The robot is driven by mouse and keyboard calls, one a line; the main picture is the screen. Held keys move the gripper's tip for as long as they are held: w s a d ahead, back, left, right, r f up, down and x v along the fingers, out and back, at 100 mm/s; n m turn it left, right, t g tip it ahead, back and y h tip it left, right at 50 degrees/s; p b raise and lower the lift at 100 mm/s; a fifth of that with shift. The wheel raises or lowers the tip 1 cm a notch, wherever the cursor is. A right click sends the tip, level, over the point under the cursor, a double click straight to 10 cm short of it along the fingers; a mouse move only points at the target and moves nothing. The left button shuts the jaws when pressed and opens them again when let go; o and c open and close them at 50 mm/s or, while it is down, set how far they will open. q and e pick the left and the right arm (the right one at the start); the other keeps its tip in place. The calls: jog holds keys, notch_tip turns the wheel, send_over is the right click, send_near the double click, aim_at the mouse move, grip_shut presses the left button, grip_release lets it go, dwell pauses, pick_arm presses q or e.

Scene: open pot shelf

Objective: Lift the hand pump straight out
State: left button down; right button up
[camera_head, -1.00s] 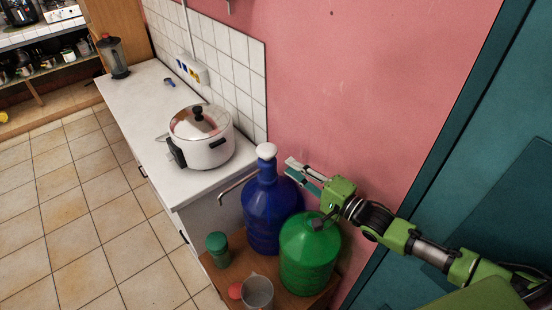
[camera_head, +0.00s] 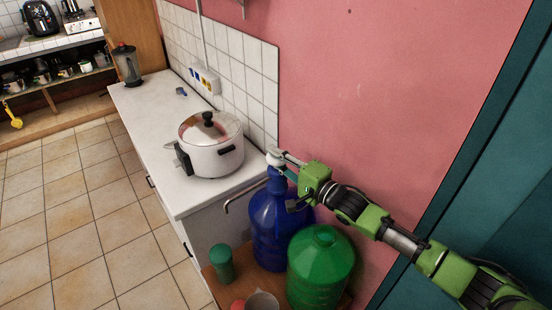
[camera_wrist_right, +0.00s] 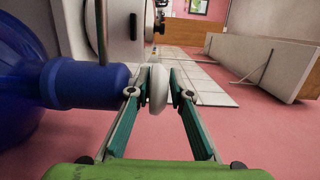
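The hand pump (camera_head: 275,158) is a small white head on the neck of the blue bottle (camera_head: 270,228), which stands upright beside the counter. My right gripper (camera_head: 284,165) comes in from the right at the height of the pump head. In the right wrist view the white pump head (camera_wrist_right: 158,90) lies between the two teal fingertips (camera_wrist_right: 160,82), with the blue bottle neck (camera_wrist_right: 85,84) to the left. The fingers look open around it; whether either one touches it is hard to see. The pump's lower part is hidden inside the bottle. My left gripper is out of view.
A green bottle (camera_head: 322,265) stands close to the blue one, below my right arm. A green jar (camera_head: 221,262) and a grey cup (camera_head: 262,302) share the small wooden stand. The pink wall (camera_head: 370,90) is close behind.

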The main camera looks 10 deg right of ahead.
grip_shut()
notch_tip(320, 180, up, 12)
jog(key=p, duration=1)
jog(key=shift+r+p, duration=0.15)
jog(key=shift+p, duration=0.15)
